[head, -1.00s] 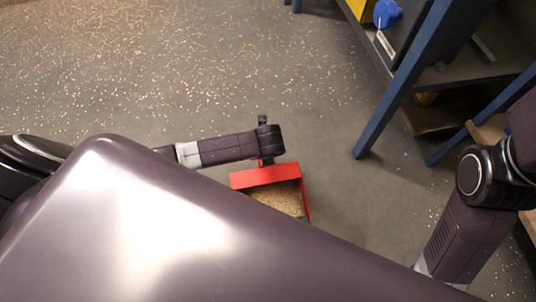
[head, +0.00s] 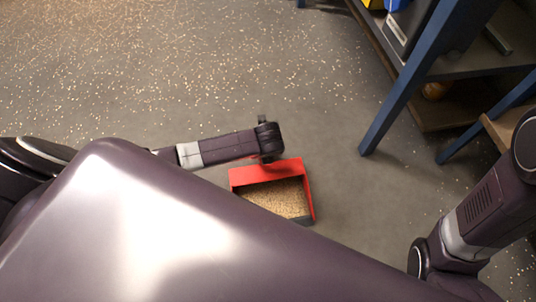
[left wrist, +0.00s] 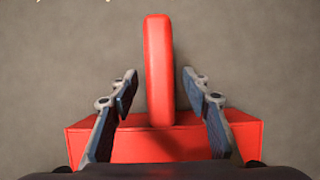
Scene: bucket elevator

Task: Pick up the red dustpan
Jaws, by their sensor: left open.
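The red dustpan (head: 265,172) lies on the floor below my left wrist in the head view, with tan granules (head: 280,197) in it. In the left wrist view its upright red handle (left wrist: 158,70) rises in front of the pan body (left wrist: 160,147). My left gripper (left wrist: 160,80) is open, with one finger on each side of the handle and a visible gap on both sides. In the head view my left wrist hides the handle and fingers. My right arm shows at the right, but its gripper is out of view.
A blue-legged bench (head: 405,85) with a lower shelf (head: 450,110) stands at the upper right, with its near leg on the floor right of the dustpan. Speckled grey floor (head: 200,60) is open beyond my left arm. My own body covers the lower left.

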